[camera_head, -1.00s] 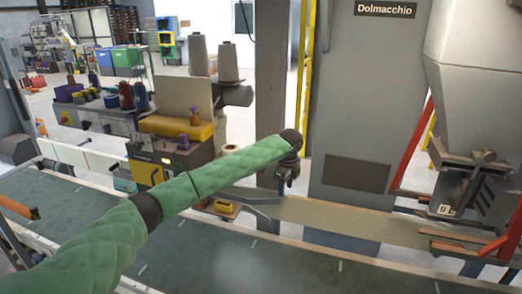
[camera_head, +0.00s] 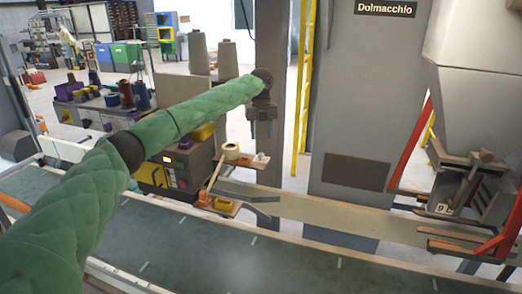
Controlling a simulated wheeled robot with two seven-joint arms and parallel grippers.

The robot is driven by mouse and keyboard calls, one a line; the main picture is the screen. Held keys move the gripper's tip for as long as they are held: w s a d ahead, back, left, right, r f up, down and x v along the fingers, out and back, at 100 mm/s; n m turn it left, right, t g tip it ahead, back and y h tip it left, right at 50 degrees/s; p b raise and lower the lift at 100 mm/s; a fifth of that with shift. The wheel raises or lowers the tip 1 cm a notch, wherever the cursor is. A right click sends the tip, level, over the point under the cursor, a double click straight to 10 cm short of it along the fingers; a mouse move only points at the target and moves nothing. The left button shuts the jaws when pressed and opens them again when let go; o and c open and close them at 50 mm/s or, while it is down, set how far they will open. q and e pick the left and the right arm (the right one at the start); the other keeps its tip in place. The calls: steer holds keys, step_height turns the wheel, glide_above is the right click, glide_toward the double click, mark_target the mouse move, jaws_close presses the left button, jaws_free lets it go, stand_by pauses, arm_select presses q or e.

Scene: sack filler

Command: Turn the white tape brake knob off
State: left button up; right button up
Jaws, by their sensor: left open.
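A pale tape roll (camera_head: 231,152) sits on a small bracket in the middle of the head view, beside the sewing machine. A small whitish knob-like part (camera_head: 262,157) stands at the right end of that bracket. It is too small to tell how it is set. My left gripper (camera_head: 263,131) hangs pointing down from the end of my green-sleeved arm, just above the whitish part in the picture and apart from it. Its fingers are open and empty. My right gripper is not in view.
A strip runs from the roll to a wooden plate with a yellow block (camera_head: 222,205). A dark conveyor belt (camera_head: 200,235) crosses the front and is clear. A grey column (camera_head: 360,120) and filler spout (camera_head: 470,185) stand right. Thread cones (camera_head: 227,60) stand behind my arm.

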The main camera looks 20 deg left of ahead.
mark_target(261, 153)
arm_select(q)
steer(key=shift+f+p, duration=1.55)
steer(key=shift+f, duration=2.35)
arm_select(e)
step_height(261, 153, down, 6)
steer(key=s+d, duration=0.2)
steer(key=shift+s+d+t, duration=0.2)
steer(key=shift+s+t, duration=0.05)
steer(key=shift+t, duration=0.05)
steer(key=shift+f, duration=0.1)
arm_select(q)
jaws_close()
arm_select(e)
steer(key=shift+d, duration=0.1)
